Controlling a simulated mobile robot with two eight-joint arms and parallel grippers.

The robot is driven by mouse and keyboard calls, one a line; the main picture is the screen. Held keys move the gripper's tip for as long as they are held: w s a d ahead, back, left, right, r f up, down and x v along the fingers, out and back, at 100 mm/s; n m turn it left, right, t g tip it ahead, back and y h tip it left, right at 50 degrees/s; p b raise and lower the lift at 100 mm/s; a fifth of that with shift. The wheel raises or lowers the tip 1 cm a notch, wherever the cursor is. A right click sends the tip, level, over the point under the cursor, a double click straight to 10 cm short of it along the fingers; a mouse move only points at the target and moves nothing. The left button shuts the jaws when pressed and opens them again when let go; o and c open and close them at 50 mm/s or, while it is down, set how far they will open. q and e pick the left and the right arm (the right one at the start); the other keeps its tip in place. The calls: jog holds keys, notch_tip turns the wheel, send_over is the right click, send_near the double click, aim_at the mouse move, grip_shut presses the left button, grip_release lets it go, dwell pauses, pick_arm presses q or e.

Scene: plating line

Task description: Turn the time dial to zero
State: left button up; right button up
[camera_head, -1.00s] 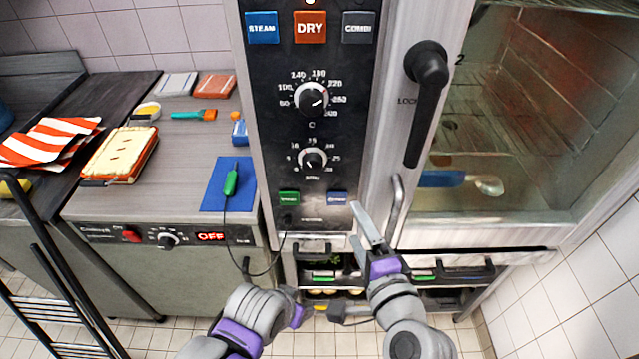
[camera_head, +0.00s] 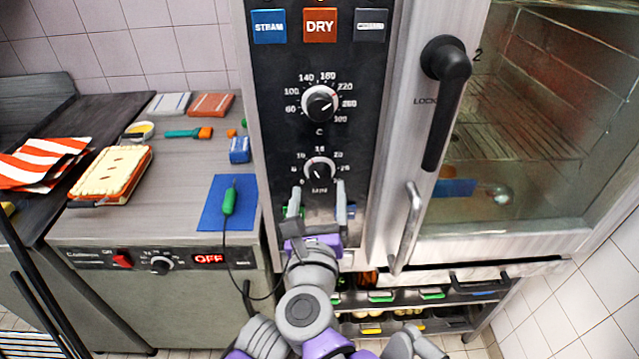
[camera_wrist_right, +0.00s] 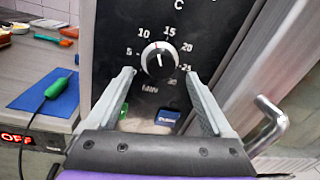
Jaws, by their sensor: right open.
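The time dial (camera_head: 319,171) is a black knob with a white rim, marked MIN, low on the black oven panel. In the right wrist view the dial (camera_wrist_right: 158,59) shows numbers from 5 to 25 around it, and its white pointer line stands about upright. My right gripper (camera_head: 318,188) is open just below the dial. In the right wrist view its two fingers (camera_wrist_right: 158,75) are spread to the left and right of the dial's lower side; I cannot tell whether they touch the panel. The 0 mark is not readable. My left gripper is not visible.
The temperature dial (camera_head: 319,104) sits above, under the STEAM, DRY and COMBI buttons. Green and blue buttons (camera_wrist_right: 168,117) lie below the time dial. The oven door handle (camera_head: 408,230) stands out at the right. A green probe (camera_head: 230,200) with a cable lies on a blue mat.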

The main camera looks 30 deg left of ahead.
aim_at(320, 179)
jog(key=shift+x, duration=1.75)
grip_shut()
